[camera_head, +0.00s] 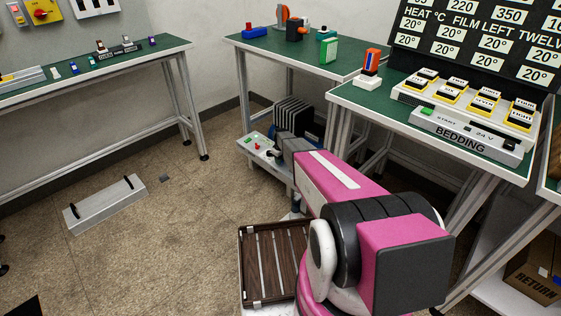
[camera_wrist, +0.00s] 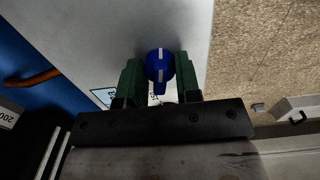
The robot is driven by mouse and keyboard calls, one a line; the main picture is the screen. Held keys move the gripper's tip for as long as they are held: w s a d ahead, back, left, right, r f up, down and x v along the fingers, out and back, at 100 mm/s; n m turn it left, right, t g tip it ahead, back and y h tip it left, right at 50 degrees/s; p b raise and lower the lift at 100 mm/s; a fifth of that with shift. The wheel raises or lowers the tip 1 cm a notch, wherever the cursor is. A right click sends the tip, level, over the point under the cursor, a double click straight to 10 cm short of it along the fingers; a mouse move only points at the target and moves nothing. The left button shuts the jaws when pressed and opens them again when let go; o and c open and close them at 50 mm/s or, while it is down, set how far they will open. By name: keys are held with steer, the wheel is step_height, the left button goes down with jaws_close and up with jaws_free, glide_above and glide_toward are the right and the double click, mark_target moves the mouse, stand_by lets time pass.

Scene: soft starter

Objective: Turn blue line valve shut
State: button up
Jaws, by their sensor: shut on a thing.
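The blue line valve is a round blue knob (camera_wrist: 160,65) with a white line on it, in the upper middle of the wrist view. The white line runs roughly up and down in that picture. The knob sits at a pale grey panel (camera_wrist: 105,30). My gripper (camera_wrist: 159,78) has its two green fingers on either side of the knob and is shut on it. A partly covered label (camera_wrist: 104,95) shows beside the left finger. In the head view my pink arm reaches toward a low grey unit (camera_head: 262,155); I cannot make out the blue knob there.
An orange handle (camera_wrist: 33,79) on a blue surface is left in the wrist view. Black fins (camera_head: 294,117) stand behind the low unit in the head view. A green-topped bench (camera_head: 350,95) is at the right.

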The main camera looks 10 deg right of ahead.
steer(key=shift+n, duration=1.2)
steer(key=o, duration=0.9)
steer(key=shift+o, duration=0.2)
steer(key=shift+r, duration=0.1)
step_height(320, 180, up, 11)
